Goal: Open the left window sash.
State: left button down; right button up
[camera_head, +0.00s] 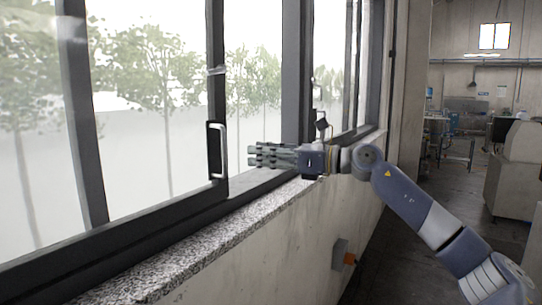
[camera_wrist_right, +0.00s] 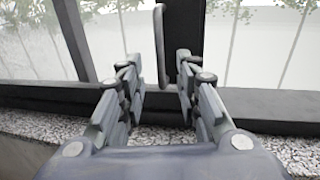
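The left window sash (camera_head: 216,100) has a dark frame with a light handle (camera_head: 224,150) on its right upright. In the right wrist view the handle (camera_wrist_right: 160,45) stands ahead, between the fingers in the picture. My right gripper (camera_head: 252,155) points left at the handle, a short way to its right, in front of the glass. Its fingers are apart with nothing between them; in the right wrist view the open gripper (camera_wrist_right: 158,70) shows a clear gap. I cannot tell that it touches the handle. My left gripper is not in view.
A speckled stone sill (camera_head: 200,250) runs below the window, close under my right gripper. Another handle (camera_head: 316,92) is on a sash farther right. A small box (camera_head: 340,254) is on the wall below. Machines (camera_head: 516,170) stand at the far right, with open floor before them.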

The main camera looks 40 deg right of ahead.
jog(key=shift+v, duration=0.9)
jog(key=shift+w+d, duration=0.1)
